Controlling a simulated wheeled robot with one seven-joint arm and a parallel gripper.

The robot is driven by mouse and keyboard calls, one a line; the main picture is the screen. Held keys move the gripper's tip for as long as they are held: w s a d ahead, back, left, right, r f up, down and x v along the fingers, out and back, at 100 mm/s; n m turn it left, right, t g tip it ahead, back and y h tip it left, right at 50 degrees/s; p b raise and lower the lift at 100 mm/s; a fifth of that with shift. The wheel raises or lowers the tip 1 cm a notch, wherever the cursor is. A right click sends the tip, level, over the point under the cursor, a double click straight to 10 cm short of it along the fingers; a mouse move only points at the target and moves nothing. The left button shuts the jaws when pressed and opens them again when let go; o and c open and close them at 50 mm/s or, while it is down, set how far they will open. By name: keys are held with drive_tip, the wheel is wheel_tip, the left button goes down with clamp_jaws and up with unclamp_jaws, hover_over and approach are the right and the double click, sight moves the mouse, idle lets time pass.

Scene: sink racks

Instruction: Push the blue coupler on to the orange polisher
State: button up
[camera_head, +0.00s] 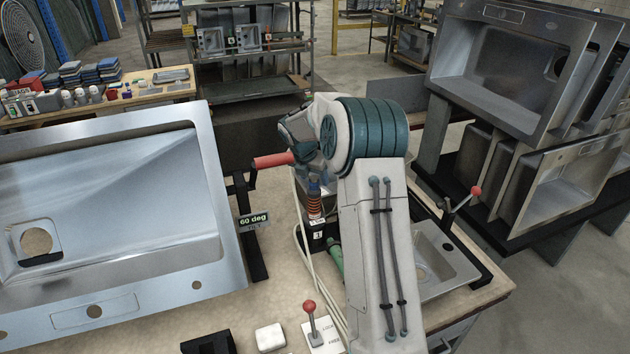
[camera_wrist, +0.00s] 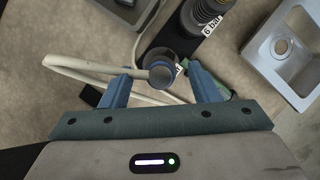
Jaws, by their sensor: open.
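My gripper (camera_wrist: 160,85) is open, with its two blue fingers pointing away from the wrist camera. Between them, apart from both in the picture, is the round grey end of a blue-banded cylindrical part (camera_wrist: 162,74), which looks like the blue coupler. A pale hose runs beside it. In the head view my gripper (camera_head: 318,172) is above an orange ribbed part (camera_head: 315,205) with a blue piece on top, on a black stand marked 1. I cannot tell whether the orange part belongs to the polisher. My arm hides part of this area.
A large steel sink (camera_head: 110,200) lies left, beside a "60 deg" label (camera_head: 253,220) and a red handle (camera_head: 272,160). A small steel basin (camera_wrist: 285,48) is right. A dark cylinder labelled "6 bar" (camera_wrist: 200,14) stands beyond the fingers. A red-knobbed lever (camera_head: 311,308) is in front.

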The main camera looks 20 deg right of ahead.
drive_tip(key=b+v, duration=0.1)
drive_tip(key=v, duration=1)
drive_tip(key=shift+r, duration=0.25)
drive_tip(key=shift+s+a, duration=0.1)
